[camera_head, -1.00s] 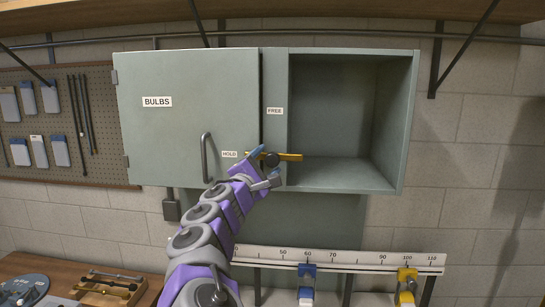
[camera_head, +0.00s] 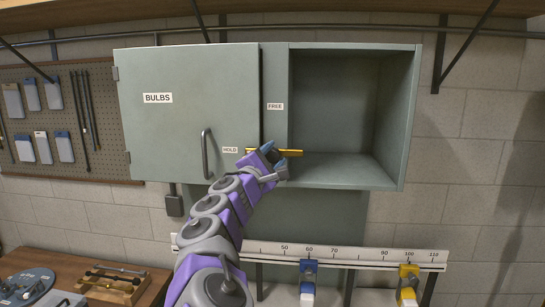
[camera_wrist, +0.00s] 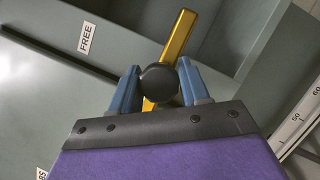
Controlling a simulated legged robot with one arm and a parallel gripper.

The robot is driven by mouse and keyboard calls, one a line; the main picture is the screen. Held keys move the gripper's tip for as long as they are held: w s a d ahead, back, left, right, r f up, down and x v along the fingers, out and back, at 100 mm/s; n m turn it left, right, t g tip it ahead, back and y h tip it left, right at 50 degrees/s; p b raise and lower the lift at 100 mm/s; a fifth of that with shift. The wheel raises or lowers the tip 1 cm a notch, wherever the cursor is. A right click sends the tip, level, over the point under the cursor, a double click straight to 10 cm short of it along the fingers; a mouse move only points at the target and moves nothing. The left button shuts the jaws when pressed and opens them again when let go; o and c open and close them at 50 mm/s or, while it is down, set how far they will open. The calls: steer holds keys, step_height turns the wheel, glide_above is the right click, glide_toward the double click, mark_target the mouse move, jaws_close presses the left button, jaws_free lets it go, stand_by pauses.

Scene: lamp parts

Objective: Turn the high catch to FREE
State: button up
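The high catch (camera_head: 289,153) is a yellow bar with a dark round knob, on the cabinet strip between the closed door and the open compartment. It lies about level, its left end by the HOLD label (camera_head: 230,150). The FREE label (camera_head: 275,106) is higher up the strip. My gripper (camera_head: 275,158) is at the catch and covers part of it. In the wrist view, my blue fingertips (camera_wrist: 159,84) stand apart on either side of the black knob (camera_wrist: 158,82), with the yellow bar (camera_wrist: 179,38) passing behind it. Whether they touch the knob is unclear.
The BULBS door (camera_head: 185,120) with its bar handle (camera_head: 206,155) is left of the catch. The open compartment (camera_head: 340,115) to the right is empty. Below is a numbered rail (camera_head: 345,255) with blue and yellow sliders. A bench with parts is at lower left.

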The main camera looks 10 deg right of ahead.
steer(key=shift+a+r, duration=0.1)
steer(key=shift+r, duration=0.1)
jaws_close()
steer(key=shift+m, duration=0.3)
steer(key=m+g+b, duration=0.1)
steer(key=m+g, duration=0.1)
steer(key=m, duration=0.3)
steer(key=m+y+b, duration=0.1)
steer(key=m, duration=0.1)
steer(key=shift+f+m+g, duration=0.1)
steer(key=shift+m+g, duration=0.3)
steer(key=m+y+b, duration=0.1)
steer(key=m, duration=0.1)
steer(key=m+g+b, duration=0.1)
steer(key=m, duration=0.1)
steer(key=shift+f+m+y, duration=0.15)
steer(key=shift+m+y, duration=0.15)
steer(key=shift+y, duration=0.1)
steer(key=m+y+b, duration=0.2)
steer(key=shift+m, duration=0.4)
steer(key=shift+f, duration=0.1)
